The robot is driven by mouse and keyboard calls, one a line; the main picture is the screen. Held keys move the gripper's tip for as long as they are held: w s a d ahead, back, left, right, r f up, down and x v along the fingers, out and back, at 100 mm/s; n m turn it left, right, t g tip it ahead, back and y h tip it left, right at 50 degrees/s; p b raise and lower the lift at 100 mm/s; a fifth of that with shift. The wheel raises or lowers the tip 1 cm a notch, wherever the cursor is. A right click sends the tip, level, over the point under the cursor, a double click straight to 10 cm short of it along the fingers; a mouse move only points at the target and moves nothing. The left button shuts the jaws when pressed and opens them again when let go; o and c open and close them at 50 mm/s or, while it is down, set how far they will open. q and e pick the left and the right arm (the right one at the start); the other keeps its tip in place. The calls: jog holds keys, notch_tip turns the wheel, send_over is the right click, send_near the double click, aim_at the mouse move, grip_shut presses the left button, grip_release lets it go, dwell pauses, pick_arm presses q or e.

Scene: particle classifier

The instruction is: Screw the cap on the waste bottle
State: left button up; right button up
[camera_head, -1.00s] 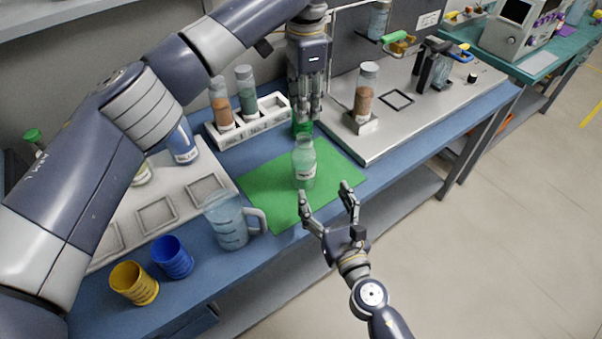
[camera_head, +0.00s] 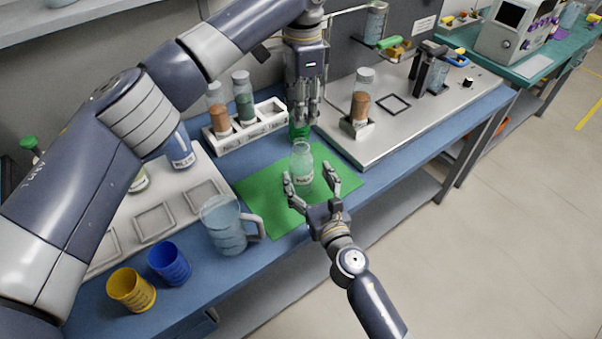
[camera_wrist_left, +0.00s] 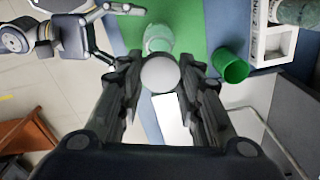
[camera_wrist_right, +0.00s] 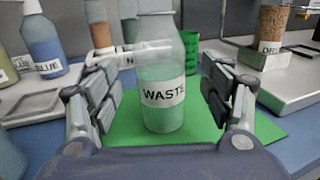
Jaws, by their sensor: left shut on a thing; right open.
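The waste bottle (camera_head: 302,164) is clear with pale green liquid and stands upright on the green mat (camera_head: 262,198). Its "WASTE" label faces the right wrist view (camera_wrist_right: 163,94). My right gripper (camera_head: 311,181) is open, with its fingers on either side of the bottle and gaps showing at both sides. My left gripper (camera_head: 303,112) points down, behind and above the bottle. In the left wrist view it is shut on a round, light grey cap (camera_wrist_left: 160,74), apart from the bottle (camera_wrist_left: 158,38). The cap is hidden in the head view.
A green cup (camera_wrist_left: 231,66) stands close to the left gripper. The white rack (camera_head: 246,133) with bottles is behind the mat. A jug (camera_head: 222,226), a blue cup (camera_head: 170,262) and a yellow cup (camera_head: 131,290) stand at left. A metal platform (camera_head: 410,112) is at right.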

jog(key=shift+x, duration=2.25)
jog(key=shift+s, duration=0.1)
jog(key=c, duration=1.6)
pick_arm(q)
send_over(302, 146)
jog(key=shift+f, duration=2.45)
